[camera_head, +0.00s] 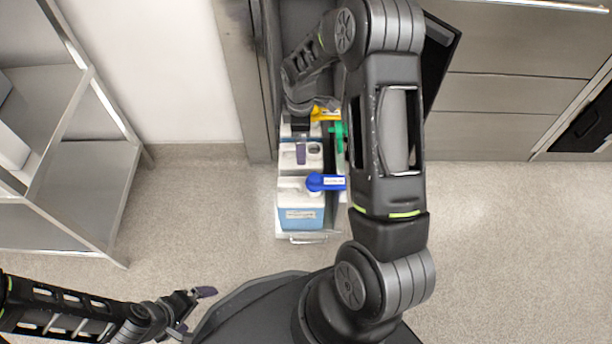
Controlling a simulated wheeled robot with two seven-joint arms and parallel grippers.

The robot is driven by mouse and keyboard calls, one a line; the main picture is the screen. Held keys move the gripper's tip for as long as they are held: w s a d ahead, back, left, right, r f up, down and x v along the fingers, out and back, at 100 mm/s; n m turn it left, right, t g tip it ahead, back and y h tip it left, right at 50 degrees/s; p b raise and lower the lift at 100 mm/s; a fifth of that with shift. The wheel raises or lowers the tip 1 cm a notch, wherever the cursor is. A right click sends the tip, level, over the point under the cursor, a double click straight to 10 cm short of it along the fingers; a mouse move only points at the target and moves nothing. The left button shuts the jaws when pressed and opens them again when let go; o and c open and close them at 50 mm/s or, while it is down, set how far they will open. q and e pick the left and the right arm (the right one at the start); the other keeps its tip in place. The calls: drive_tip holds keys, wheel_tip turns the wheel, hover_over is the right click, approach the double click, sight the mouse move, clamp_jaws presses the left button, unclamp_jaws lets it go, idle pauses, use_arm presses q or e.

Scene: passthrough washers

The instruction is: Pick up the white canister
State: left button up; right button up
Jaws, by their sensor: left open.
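The nearest white canister (296,188) has a blue lower front with a label. Another white canister (287,150) stands behind it, and those farther back are mostly hidden by my right arm. My left gripper (194,308) is open and empty at the lower left, well apart from the canisters. My right arm reaches over the drawer; its gripper (301,150) is over the rear canisters, mostly hidden, with a purple pad showing. I cannot tell whether it holds anything.
A blue handle (325,182), a green one (338,136) and a yellow one (324,114) sit along the canisters' right side. The drawer has a front handle (308,239). A metal shelf rack (75,195) stands left. Grey cabinets (510,95) stand right. Floor is free on both sides.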

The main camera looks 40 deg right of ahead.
sight(301, 167)
drive_tip(key=shift+a+r, duration=0.1)
drive_tip(key=shift+f+b, duration=0.45)
drive_tip(key=shift+f, duration=0.85)
drive_tip(key=shift+f, duration=0.1)
wheel_tip(301, 167, down, 4)
drive_tip(key=b, duration=0.2)
drive_tip(key=shift+f+b, duration=0.15)
drive_tip(key=shift+b, duration=0.15)
drive_tip(key=shift+f, duration=0.4)
drive_tip(key=shift+c, duration=0.2)
drive_tip(key=c, duration=1.9)
drive_tip(key=shift+r, duration=0.25)
